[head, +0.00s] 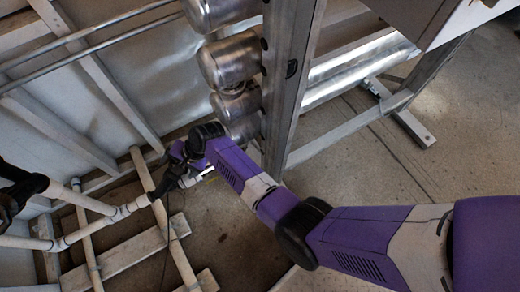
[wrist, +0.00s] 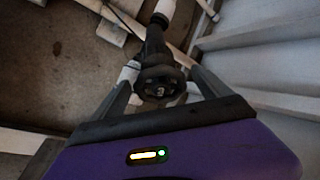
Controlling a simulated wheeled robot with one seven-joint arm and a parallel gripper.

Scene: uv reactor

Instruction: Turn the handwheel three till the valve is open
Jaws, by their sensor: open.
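Handwheel three (wrist: 160,84) is a small dark round wheel marked with a 3. It sits on a black valve body (wrist: 155,45) fitted to a pale pipe. My gripper (wrist: 164,74) is open, with one finger on the left and one on the right of the handwheel. Whether either finger touches the rim, I cannot tell. In the head view my gripper (head: 188,180) is down at the pale pipes left of the metal post. The handwheel is hard to make out there, partly hidden by my gripper.
A grey metal post (head: 290,80) stands close beside my arm, with shiny metal cylinders (head: 228,62) behind it. Pale pipes (head: 115,213) run along the left, with another black valve (head: 18,188) at the far left. The floor (head: 410,165) at right is mostly clear.

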